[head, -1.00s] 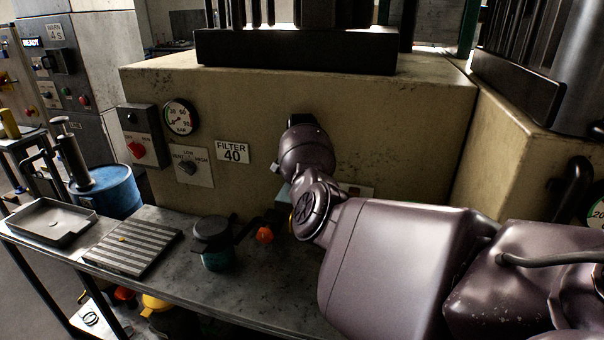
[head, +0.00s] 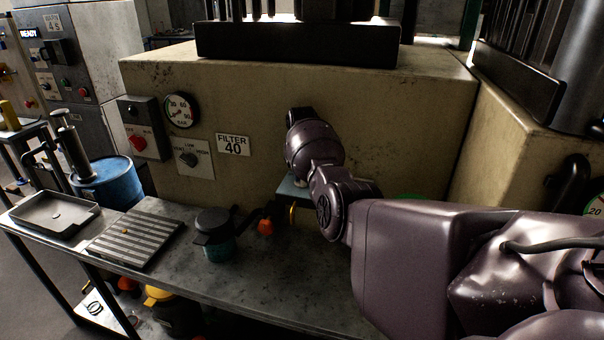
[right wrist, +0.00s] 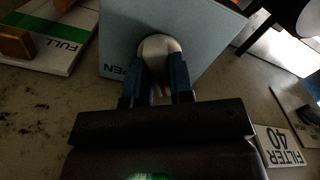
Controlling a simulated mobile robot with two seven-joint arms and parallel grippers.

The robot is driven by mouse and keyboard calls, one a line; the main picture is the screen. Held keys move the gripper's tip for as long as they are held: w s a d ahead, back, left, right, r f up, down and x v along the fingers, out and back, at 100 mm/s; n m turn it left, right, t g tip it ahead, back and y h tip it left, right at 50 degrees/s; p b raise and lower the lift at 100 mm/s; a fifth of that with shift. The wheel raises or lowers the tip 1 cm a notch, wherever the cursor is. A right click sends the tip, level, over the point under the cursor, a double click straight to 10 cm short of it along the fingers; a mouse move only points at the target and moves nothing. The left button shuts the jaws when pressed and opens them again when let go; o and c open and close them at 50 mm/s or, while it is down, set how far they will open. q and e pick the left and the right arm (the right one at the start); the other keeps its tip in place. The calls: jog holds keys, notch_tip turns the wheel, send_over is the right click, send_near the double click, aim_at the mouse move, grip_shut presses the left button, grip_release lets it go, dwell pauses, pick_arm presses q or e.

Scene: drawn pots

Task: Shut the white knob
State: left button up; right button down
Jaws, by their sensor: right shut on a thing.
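The white knob (right wrist: 159,46) shows in the right wrist view as a rounded pale cap in front of a light blue-grey plate (right wrist: 200,30) with part of the word OPEN on it. My right gripper (right wrist: 157,78) has its two dark blue fingers on either side of the knob and is shut on it. In the head view my right arm covers the knob and the fingers; only part of the plate (head: 291,192) shows beside my wrist. My left gripper is in neither view.
The beige machine (head: 400,120) carries a gauge (head: 181,110), a FILTER 40 label (head: 232,145) and a rotary switch (head: 190,158). Below, the bench (head: 270,275) holds a dark-lidded pot (head: 215,238), a ribbed plate (head: 137,235) and a grey tray (head: 52,214). A blue drum (head: 108,182) stands behind.

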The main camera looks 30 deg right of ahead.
jog(key=shift+r+n, duration=0.1)
jog(key=shift+n, duration=0.8)
jog(key=shift+w, duration=0.1)
jog(key=c, duration=1)
grip_release()
notch_tip(320, 180, up, 11)
jog(key=b, duration=0.1)
jog(key=shift+f, duration=0.2)
